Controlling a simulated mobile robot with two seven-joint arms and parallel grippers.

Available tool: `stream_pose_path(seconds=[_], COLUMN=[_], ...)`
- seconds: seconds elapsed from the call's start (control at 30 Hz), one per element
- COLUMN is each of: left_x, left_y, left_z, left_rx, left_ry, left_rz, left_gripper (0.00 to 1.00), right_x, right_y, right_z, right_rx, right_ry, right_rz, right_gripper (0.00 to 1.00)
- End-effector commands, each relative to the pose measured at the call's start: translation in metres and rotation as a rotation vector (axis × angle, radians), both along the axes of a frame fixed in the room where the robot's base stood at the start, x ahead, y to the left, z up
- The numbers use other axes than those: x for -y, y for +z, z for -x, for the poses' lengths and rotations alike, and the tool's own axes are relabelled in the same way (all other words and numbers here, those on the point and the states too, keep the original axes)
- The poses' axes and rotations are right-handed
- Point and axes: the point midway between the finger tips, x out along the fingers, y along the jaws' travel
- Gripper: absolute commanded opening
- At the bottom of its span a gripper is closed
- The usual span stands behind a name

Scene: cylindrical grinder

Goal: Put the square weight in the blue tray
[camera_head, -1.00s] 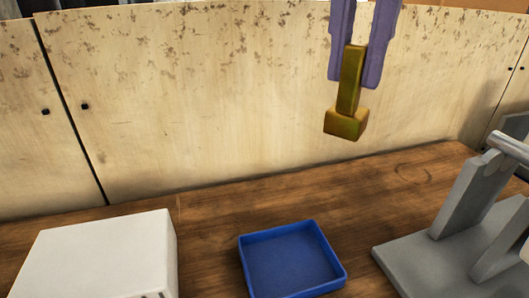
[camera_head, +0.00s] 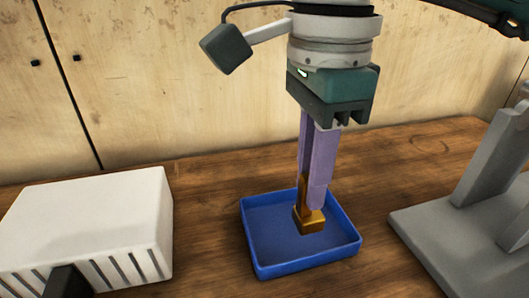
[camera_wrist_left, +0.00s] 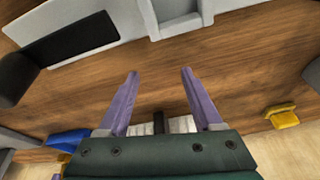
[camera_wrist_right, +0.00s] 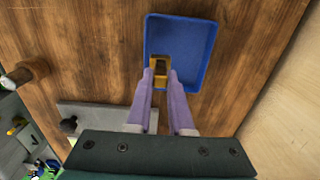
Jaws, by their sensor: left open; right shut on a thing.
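The brass-coloured square weight (camera_head: 309,220) has a block-shaped foot and a narrower upright stem. My right gripper (camera_head: 312,190) is shut on the stem, with its purple fingers pointing down. The weight is upright inside the outline of the blue tray (camera_head: 262,262); I cannot tell whether it touches the tray floor. In the right wrist view, the weight (camera_wrist_right: 160,62) shows between the fingertips, over the left part of the blue tray (camera_wrist_right: 205,45). My left gripper (camera_wrist_left: 160,72) is open and empty in the left wrist view. It is outside the head view.
A white vented box (camera_head: 95,220) stands left of the tray. A grey metal stand (camera_head: 450,225) is to its right. A pale wall (camera_head: 170,90) rises behind the wooden table (camera_head: 205,225). Another yellow piece (camera_wrist_left: 283,115) lies at the right of the left wrist view.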

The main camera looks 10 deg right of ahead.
Motion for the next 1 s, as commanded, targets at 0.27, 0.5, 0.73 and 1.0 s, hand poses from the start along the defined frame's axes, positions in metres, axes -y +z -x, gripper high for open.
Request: stream_pose_path(seconds=[0.27,0.5,0.73,1.0], left_x=[0.002,0.002,0.002,0.0], left_y=[-0.001,-0.002,-0.006,-0.005], left_z=[0.0,0.0,0.0,0.0], left_rx=[0.001,0.001,0.001,0.001], left_ry=[0.004,0.004,0.003,-0.002], left_rz=[0.008,0.008,0.006,-0.001], left_gripper=[0.67,0.67,0.67,0.67], right_x=[0.0,0.0,0.0,0.0], right_y=[-0.029,-0.048,-0.051,-0.051], right_z=[0.001,0.0,0.0,0.0], right_rx=[-0.003,0.001,0.001,0.0], right_ry=[-0.001,0.002,0.002,0.001], right_rz=[0.001,0.0,0.001,0.001], right_gripper=[0.0,0.0,0.0,0.45])
